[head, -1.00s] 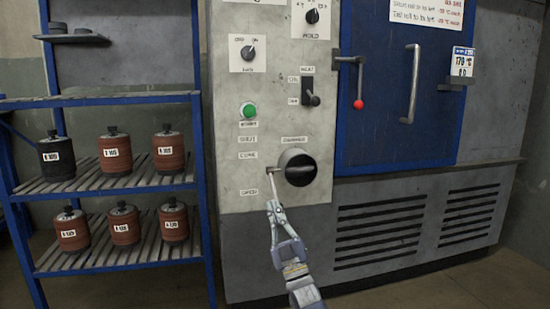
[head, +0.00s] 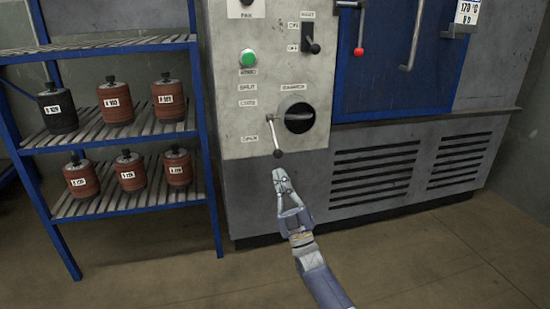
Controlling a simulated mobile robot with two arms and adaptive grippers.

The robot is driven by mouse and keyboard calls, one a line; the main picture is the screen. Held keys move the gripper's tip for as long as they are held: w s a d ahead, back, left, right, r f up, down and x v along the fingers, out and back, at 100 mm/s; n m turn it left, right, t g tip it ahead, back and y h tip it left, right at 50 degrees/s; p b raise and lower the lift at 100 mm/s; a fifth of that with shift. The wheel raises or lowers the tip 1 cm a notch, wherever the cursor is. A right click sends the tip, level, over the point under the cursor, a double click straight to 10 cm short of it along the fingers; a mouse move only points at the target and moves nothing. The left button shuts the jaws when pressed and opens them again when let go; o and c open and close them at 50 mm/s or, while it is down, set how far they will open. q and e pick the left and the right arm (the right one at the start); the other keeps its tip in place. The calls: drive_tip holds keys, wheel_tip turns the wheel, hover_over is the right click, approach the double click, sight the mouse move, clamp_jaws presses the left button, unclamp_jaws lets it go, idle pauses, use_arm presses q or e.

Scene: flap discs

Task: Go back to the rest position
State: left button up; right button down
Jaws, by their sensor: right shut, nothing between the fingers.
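My right gripper (head: 281,176) is in the head view, low in front of the grey machine (head: 270,186). Its fingers are shut with nothing between them. The fingertips are just below the end of a thin metal lever (head: 275,136); I cannot tell whether they touch it. The lever hangs down from beside a round black knob (head: 299,118). My left gripper is out of view.
A blue shelf rack (head: 207,150) stands at the left with several reddish-brown canisters (head: 117,103) and one black canister (head: 57,107). A blue door (head: 395,70) with a handle (head: 413,42) is at upper right. The floor (head: 440,260) in front is clear.

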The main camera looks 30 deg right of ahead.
drive_tip(key=shift+v, duration=0.9)
